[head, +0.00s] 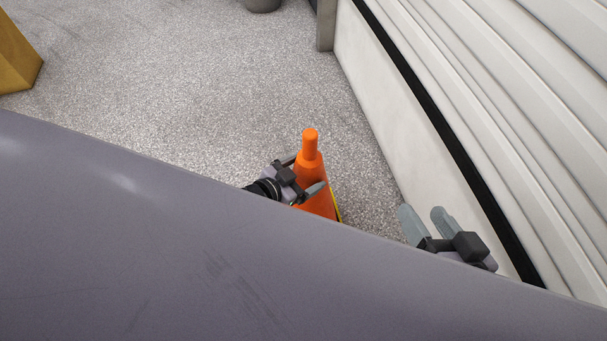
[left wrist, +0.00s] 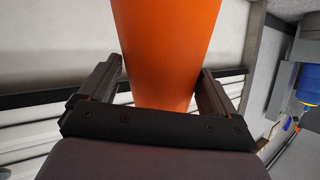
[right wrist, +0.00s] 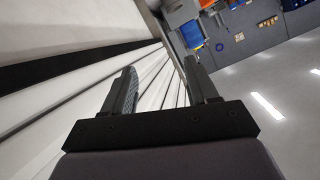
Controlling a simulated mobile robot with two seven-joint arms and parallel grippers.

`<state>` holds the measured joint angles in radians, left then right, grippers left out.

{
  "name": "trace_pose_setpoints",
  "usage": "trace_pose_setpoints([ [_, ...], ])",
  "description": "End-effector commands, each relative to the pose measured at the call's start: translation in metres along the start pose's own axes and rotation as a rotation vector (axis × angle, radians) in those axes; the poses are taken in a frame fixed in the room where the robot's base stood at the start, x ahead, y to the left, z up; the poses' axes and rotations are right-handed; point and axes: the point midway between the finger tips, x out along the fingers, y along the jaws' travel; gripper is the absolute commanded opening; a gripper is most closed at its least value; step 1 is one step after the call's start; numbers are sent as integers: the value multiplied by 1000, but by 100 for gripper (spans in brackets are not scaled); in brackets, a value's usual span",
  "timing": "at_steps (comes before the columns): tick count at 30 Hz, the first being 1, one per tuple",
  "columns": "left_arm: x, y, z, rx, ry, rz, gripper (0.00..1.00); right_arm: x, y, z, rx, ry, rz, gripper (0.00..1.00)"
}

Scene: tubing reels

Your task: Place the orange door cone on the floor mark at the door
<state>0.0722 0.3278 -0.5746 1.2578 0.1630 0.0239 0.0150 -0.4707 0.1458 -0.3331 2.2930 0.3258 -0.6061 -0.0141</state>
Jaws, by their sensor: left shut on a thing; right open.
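The orange door cone (head: 310,160) stands upright near the door wall in the head view, its lower part hidden. It also fills the middle of the left wrist view (left wrist: 166,45). My left gripper (head: 303,174) is shut on the cone, one finger on each side of its upper body. My right gripper (head: 421,212) is open and empty, to the right of the cone and close to the wall. A thin yellow and black edge (head: 338,213) shows at the cone's lower right; I cannot tell whether it is a floor mark or part of the base.
A white ribbed door (head: 480,80) with a black strip runs along the right. A post (head: 326,25) and a grey round object (head: 262,4) stand at the far end. A yellow object (head: 15,60) is at the upper left. The speckled floor (head: 200,80) between is clear.

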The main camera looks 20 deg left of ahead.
Motion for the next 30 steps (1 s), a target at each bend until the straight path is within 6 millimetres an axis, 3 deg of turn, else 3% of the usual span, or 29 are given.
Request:
trace_pose_setpoints([
  [8,2,0,-2,1,10,-1,6,0,1,1,-8,2,5,58],
  [9,0,0,2,0,-1,0,100,0,1,0,-11,4,6,58],
  [20,-7,0,-2,-1,-3,0,100,-3,-2,-6,-6,2,1,58],
  [25,-34,0,-4,-1,-4,1,100,-8,-1,-13,-24,-12,22,58],
  [30,-69,0,-4,-1,-5,1,100,-17,12,-6,-68,-52,91,58],
])
